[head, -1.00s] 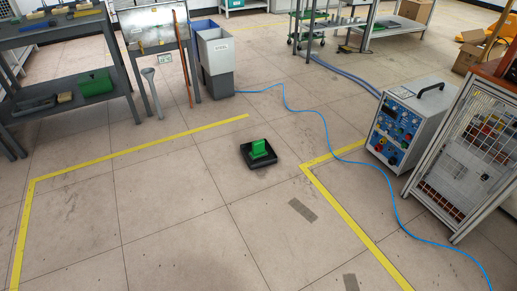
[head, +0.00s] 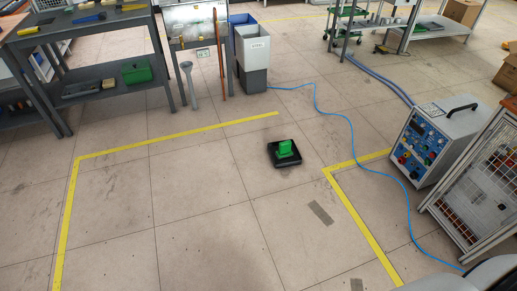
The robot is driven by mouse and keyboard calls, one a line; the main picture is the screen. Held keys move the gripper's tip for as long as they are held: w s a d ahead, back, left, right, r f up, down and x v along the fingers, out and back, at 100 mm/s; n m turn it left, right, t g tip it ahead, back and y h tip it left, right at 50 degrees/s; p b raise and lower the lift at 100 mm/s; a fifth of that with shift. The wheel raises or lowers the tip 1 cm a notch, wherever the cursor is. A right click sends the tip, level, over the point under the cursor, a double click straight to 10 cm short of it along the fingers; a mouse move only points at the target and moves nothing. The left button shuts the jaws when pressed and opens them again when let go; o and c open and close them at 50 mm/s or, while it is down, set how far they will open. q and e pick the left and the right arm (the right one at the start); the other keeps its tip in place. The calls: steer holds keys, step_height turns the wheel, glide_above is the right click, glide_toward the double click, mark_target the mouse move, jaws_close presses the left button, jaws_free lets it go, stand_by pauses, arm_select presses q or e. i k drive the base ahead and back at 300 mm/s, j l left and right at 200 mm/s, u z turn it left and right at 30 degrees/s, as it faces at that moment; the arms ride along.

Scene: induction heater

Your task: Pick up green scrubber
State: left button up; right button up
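A small bright green block-like thing (head: 285,148) stands in a shallow black tray (head: 287,162) on the floor, just right of the middle of the head view. It looks like the green scrubber, but it is too small to make out its surface. Neither of my grippers is in the head view. A grey rounded part at the bottom right corner looks like part of my own arm.
Yellow floor lines (head: 180,137) run near the tray. A blue hose (head: 350,130) lies right of it, leading toward the blue-fronted heater unit (head: 430,140) and mesh cage (head: 480,195). Grey workbench (head: 85,100) and bins (head: 252,50) stand behind. Floor in front is clear.

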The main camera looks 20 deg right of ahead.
mark_target(284, 151)
steer(key=i+l+u, duration=0.45)
steer(key=l, duration=0.2)
steer(key=l+u, duration=0.2)
steer(key=i+l+u, duration=0.25)
steer(key=l, duration=0.25)
steer(key=k, duration=0.1)
